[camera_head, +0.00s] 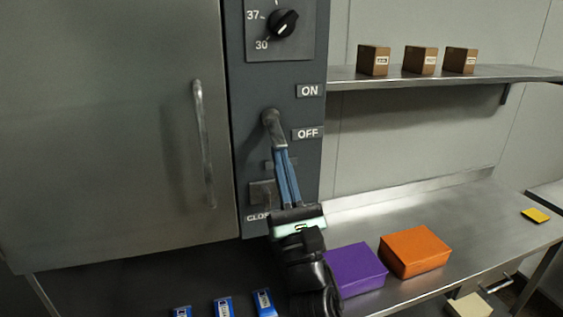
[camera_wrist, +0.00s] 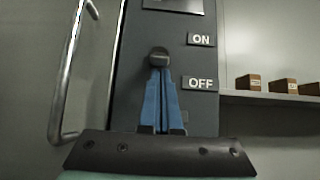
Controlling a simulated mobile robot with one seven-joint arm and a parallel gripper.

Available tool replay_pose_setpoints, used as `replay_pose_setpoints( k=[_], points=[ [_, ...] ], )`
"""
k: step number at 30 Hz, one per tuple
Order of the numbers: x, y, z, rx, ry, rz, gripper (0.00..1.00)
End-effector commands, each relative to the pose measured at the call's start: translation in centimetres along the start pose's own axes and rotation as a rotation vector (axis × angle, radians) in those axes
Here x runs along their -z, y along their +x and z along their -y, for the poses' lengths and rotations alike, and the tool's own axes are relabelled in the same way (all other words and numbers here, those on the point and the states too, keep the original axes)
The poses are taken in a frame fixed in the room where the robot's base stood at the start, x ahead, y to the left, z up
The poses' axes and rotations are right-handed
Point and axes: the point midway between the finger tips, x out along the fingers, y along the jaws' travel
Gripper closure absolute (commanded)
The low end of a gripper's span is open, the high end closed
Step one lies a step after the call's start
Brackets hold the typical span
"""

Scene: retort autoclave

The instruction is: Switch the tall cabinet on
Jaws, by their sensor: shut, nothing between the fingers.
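The tall cabinet (camera_head: 115,120) stands at the left, with a dark control panel (camera_head: 245,110) along its right side. A grey lever (camera_head: 271,121) on this panel hangs down beside the OFF label (camera_head: 308,133); the ON label (camera_head: 310,91) is above. My gripper (camera_head: 281,153) has its blue fingers together, pointing up, with the tips right at the lever's lower end. In the wrist view the shut fingertips (camera_wrist: 161,72) are just below the visible lever end (camera_wrist: 158,55). I cannot tell whether they touch it.
The cabinet door's long handle (camera_head: 204,145) stands out left of the panel. A dial (camera_head: 283,23) is above, and a small square switch (camera_head: 262,193) is below. A purple box (camera_head: 353,268) and an orange box (camera_head: 414,251) are on the bench at right. Small brown boxes (camera_head: 420,60) stand on the shelf.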

Motion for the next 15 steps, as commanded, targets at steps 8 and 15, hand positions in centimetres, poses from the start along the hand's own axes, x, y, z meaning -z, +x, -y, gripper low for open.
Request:
replay_pose_setpoints(
  k=[8, 15],
  points=[
    [-0.39, -0.1, 0.02, 0.001, -0.001, 0.0, 1.0],
    [-0.72, -0.12, 0.02, 0.001, 0.0, 0.001, 1.0]
  ],
)
